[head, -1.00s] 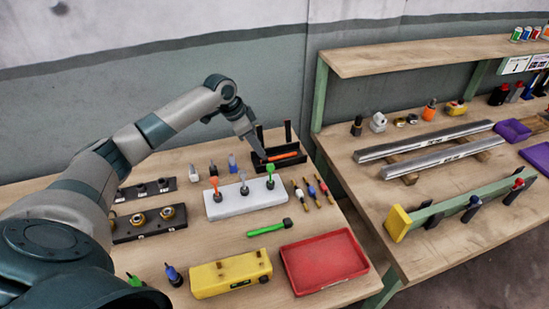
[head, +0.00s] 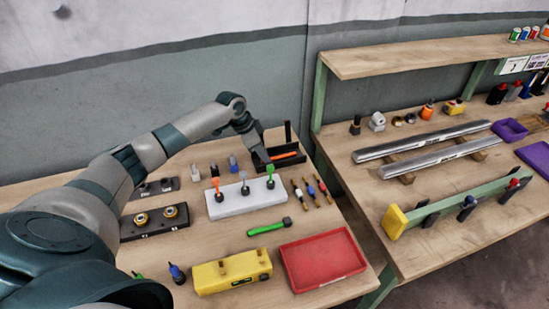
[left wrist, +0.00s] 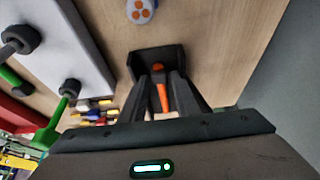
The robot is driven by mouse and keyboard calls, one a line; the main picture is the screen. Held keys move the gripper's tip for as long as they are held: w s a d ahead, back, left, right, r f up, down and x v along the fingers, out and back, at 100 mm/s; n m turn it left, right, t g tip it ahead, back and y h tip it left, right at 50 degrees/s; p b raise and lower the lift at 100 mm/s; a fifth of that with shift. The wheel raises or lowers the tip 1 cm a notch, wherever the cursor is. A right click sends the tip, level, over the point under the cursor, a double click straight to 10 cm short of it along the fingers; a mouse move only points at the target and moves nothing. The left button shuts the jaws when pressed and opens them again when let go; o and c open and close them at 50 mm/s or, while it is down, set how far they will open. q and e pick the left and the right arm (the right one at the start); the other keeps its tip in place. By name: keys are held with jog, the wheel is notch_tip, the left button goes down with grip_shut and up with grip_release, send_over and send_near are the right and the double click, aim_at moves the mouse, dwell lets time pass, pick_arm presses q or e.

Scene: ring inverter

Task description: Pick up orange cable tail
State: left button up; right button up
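The orange cable tail (head: 285,156) lies in a black holder (head: 301,163) at the back of the left table. In the left wrist view the orange piece (left wrist: 162,98) shows between my fingers, with its other end further off. My left gripper (head: 262,155) points down at the left end of the holder. In the left wrist view its two dark fingers (left wrist: 162,82) stand apart on either side of the orange piece, and I see no clear contact. My right gripper is not in view.
A white block (head: 240,204) with orange, grey and green upright connectors stands just in front of the holder. Several thin coloured pieces (head: 311,192) lie right of it. A red tray (head: 321,260) and yellow block (head: 230,272) are nearer the front.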

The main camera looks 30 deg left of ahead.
pick_arm(q)
grip_shut()
jog(key=shift+r, duration=0.1)
jog(key=shift+r+b, duration=0.65)
jog(key=shift+r, duration=0.15)
jog(key=shift+w+d+r+b, duration=0.1)
jog(key=shift+d+r+b, duration=0.15)
jog(key=shift+r, duration=0.4)
jog(key=shift+w+d+r+b, duration=0.15)
jog(key=shift+r+b, duration=0.2)
jog(key=shift+r, duration=0.25)
jog(key=w+d+r+b, duration=0.3)
jog(key=d+r, duration=0.3)
jog(key=d, duration=0.4)
jog(key=shift+w+r, duration=0.35)
jog(key=shift+r, duration=0.05)
jog(key=shift+d, duration=0.1)
